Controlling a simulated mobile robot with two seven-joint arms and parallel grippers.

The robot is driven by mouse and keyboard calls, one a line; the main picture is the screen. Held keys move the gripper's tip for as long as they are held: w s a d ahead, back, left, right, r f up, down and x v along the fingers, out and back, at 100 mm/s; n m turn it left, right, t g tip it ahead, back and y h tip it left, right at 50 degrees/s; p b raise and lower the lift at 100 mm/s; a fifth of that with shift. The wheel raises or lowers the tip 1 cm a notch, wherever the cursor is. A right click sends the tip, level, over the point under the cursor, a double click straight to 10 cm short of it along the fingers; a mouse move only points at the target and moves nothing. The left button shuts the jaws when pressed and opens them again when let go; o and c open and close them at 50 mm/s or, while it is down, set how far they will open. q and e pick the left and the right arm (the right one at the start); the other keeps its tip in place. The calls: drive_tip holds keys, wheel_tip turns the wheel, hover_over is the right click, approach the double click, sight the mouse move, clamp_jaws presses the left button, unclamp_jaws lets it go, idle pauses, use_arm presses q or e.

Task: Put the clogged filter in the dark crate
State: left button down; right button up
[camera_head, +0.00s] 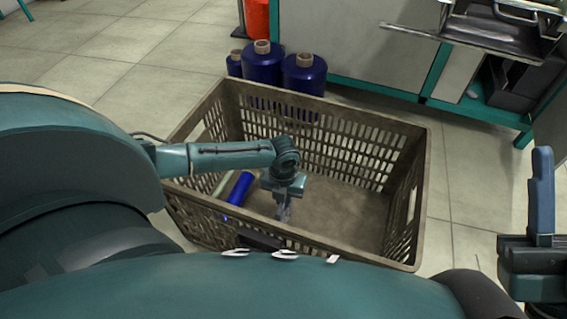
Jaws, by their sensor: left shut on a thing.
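The dark crate (425,190) is a brown-grey plastic crate with slotted walls, standing on the floor in front of me. My left gripper (283,208) reaches over its left side and points down inside it. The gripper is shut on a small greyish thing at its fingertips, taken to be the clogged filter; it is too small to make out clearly. I cannot tell whether it touches the crate floor. A blue cylinder (239,188) and a pale green strip or tube lie in the crate, left of the gripper.
Several dark blue thread cones (262,65) stand behind the crate, near an orange container (257,18). A teal-framed cabinet (360,45) stands at the back. An upright blue-grey lever-like part (541,190) is at the right edge. The crate's right half is bare.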

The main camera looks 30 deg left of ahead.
use_arm(q)
drive_tip(key=shift+f, duration=0.6)
drive_tip(key=c, duration=1.4)
unclamp_jaws()
drive_tip(key=shift+o, duration=0.2)
